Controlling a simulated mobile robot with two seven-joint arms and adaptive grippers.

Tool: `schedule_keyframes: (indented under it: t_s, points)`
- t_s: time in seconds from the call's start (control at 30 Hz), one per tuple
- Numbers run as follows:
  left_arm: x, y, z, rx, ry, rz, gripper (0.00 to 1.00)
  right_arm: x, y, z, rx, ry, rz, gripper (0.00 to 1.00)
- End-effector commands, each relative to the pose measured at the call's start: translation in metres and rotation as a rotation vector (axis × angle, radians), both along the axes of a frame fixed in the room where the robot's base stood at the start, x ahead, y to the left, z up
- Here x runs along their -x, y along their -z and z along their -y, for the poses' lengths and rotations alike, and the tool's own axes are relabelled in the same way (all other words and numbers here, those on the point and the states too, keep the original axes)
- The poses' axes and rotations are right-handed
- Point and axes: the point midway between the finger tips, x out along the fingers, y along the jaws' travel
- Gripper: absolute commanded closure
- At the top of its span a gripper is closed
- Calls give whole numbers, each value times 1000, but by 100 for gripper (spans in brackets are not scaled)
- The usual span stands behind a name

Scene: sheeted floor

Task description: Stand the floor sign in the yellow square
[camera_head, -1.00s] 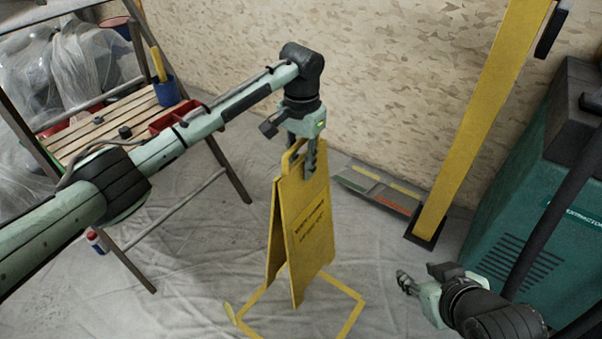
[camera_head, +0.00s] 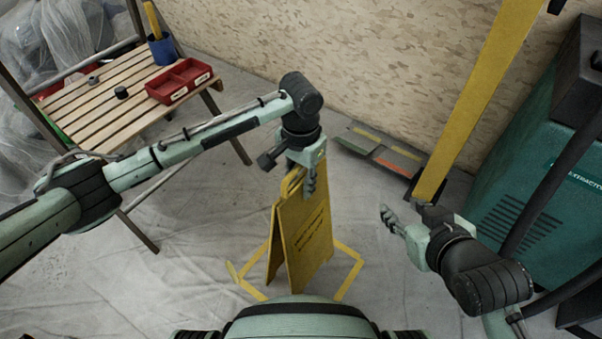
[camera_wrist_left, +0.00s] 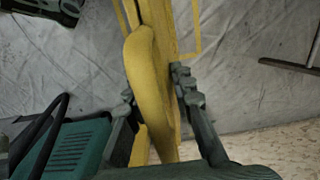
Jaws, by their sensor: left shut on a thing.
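The yellow folding floor sign (camera_head: 308,240) hangs or stands upright below my left gripper (camera_head: 302,178), its two panels slightly spread. My left gripper is shut on the sign's top handle. In the left wrist view the curved yellow handle (camera_wrist_left: 148,75) lies between the fingers of the left gripper (camera_wrist_left: 160,92). The yellow square (camera_head: 351,262) is an outline on the floor around the sign's lower end. The sign covers part of it. I cannot tell whether the sign's feet touch the floor. My right gripper (camera_head: 388,218) is empty, right of the sign; its finger opening is unclear.
A slatted wooden stand (camera_head: 105,105) with a red tray (camera_head: 180,82) and blue cup (camera_head: 162,48) is at left. A yellow post (camera_head: 475,105), flat floor panels (camera_head: 382,149) and a green machine (camera_head: 545,175) are at right. Sheeted floor lies between.

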Motion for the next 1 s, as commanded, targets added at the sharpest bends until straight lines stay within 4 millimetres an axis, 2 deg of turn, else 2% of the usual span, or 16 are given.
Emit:
schedule_keyframes:
  t_s: [0.2, 0.6, 0.63, 0.77, 0.8, 1.0]
  points:
    - [-2, 6, 1, 4, 1, 6, 100, -6, -7, -7, -15, -12, 42, 60]
    - [-2, 8, 1, 5, 1, 5, 100, -3, -4, -3, -7, -5, 20, 60]
    - [0, 11, 0, 1, 1, 2, 76, -2, -2, -2, -6, -4, 16, 60]
    - [-1, 11, 0, 1, 1, 2, 60, -2, -2, -2, -6, -2, 15, 60]
    - [-1, 11, 0, 1, 1, 2, 56, -2, -2, -2, -5, -3, 15, 60]
    - [-1, 10, 0, 1, 1, 2, 56, -3, -2, -2, -5, -3, 16, 60]
